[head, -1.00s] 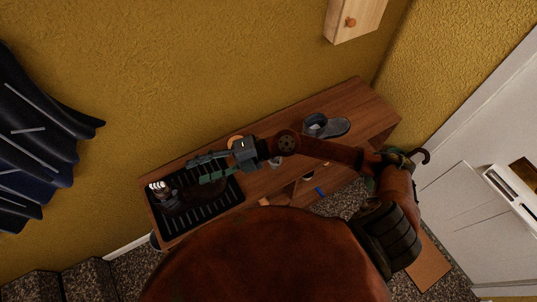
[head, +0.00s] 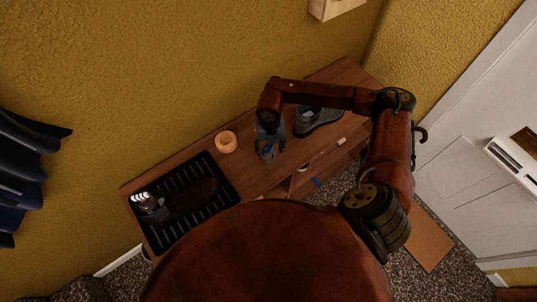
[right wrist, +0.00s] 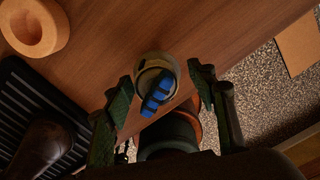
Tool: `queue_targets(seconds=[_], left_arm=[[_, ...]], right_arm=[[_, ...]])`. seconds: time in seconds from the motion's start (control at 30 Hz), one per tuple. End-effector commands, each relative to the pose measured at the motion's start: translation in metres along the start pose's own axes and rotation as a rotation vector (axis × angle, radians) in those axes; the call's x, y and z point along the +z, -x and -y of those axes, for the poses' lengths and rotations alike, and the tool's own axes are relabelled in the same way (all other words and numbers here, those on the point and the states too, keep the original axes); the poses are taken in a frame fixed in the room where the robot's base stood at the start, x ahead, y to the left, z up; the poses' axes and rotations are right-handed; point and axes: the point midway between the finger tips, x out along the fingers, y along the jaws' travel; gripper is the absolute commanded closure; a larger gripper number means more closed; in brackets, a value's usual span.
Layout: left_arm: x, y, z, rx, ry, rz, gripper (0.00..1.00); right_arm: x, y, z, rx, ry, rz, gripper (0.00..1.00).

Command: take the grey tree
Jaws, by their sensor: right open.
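A small grey piece with pale bands (head: 148,203) sits at the left end of a dark brown shoe (head: 194,197) on the black ribbed tray (head: 222,178); it may be the grey tree, but it is too small to be sure. My right gripper (head: 268,154) points down over the wooden bench, right of the tray. In the right wrist view its fingers (right wrist: 162,80) are open, with a round pale-rimmed thing (right wrist: 150,66) and a blue piece (right wrist: 158,94) showing between them, not gripped. My left gripper is out of view.
A grey shoe (head: 318,121) stands to the right on the wooden bench (head: 345,80). Dark clothes (head: 25,170) hang at the left wall, and a white door (head: 470,140) is at the right.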

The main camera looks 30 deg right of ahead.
Motion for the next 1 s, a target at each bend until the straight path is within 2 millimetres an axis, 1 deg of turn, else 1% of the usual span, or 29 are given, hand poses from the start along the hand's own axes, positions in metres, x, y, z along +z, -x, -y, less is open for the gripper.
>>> queue_targets(seconds=[0.03, 0.17, 0.27, 0.4, 0.5, 0.57, 0.73, 1.0], left_arm=[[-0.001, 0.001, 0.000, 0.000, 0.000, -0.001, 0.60], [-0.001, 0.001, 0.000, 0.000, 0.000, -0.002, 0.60], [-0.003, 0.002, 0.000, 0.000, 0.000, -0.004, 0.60], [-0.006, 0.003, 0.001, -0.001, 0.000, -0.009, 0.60], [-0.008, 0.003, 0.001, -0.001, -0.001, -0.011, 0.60], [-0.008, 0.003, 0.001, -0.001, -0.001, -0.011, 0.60], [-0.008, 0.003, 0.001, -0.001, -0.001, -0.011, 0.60], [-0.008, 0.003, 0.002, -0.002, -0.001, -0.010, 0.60]], right_arm=[[-0.001, -0.005, 0.000, 0.000, -0.001, -0.002, 0.48], [-0.001, -0.014, -0.001, 0.002, -0.001, -0.001, 0.48], [-0.001, -0.025, -0.002, 0.001, -0.002, -0.003, 0.48], [-0.001, -0.046, -0.004, 0.001, -0.004, -0.004, 0.48], [-0.001, -0.059, -0.003, 0.000, -0.004, -0.003, 0.48], [-0.001, -0.061, -0.003, 0.001, -0.003, -0.002, 0.48], [-0.001, -0.061, -0.003, 0.001, -0.003, -0.001, 0.48], [-0.001, -0.061, -0.003, 0.002, -0.003, -0.001, 0.66]])
